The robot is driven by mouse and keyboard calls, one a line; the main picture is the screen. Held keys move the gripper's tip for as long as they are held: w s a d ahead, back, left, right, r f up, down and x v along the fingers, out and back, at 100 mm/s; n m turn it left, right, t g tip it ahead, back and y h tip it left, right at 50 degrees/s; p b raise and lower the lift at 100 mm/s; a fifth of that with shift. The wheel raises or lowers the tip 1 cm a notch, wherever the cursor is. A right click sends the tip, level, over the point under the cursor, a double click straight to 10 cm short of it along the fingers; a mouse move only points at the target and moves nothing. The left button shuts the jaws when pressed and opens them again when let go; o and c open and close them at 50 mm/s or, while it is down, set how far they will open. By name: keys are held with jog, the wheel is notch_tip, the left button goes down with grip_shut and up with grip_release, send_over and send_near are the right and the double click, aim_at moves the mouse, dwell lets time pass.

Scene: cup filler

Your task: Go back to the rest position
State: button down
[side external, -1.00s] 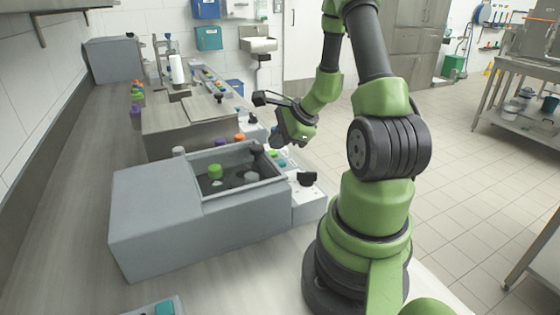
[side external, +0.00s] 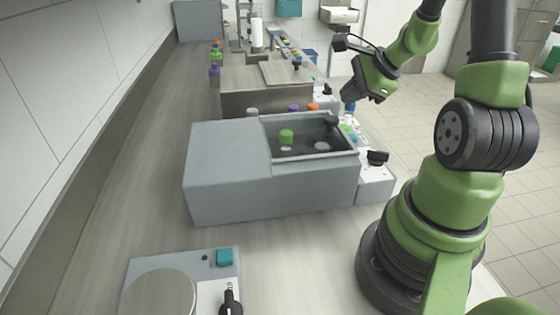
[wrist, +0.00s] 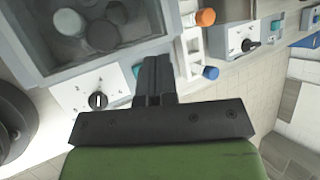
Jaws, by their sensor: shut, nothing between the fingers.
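My gripper (side external: 348,100) hangs in the air past the far right corner of the grey machine with the sunken basin (side external: 225,185). Its fingers are together and hold nothing. In the wrist view my gripper (wrist: 155,62) also shows shut, pointing up the picture between the basin and a white rack (wrist: 188,50). A green-capped item (side external: 286,136) stands in the basin. My gripper appears clear of the machine, though its exact height is hard to tell.
A hotplate-like unit (side external: 140,272) with a teal button stands at the front. A steel box (side external: 240,100) stands behind the grey machine. Purple (side external: 293,108) and orange (side external: 313,107) caps sit near the gripper. A black knob (side external: 377,157) projects at the machine's right. Open floor lies to the right.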

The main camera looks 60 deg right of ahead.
jog(key=w+a+r+n+y, duration=0.1)
jog(key=a+r+n+y, duration=0.1)
jog(key=a+r+n, duration=0.5)
jog(key=w+a+r+n+y, duration=0.1)
jog(key=a+r+n, duration=0.3)
jog(key=a, duration=0.5)
jog(key=s+a+r+n, duration=0.3)
jog(key=s+a+n, duration=0.4)
jog(key=s+n, duration=0.2)
jog(key=shift+s+r+n+g+h, duration=0.2)
jog(key=shift+r+n+g+h, duration=0.1)
jog(key=shift+n, duration=0.8)
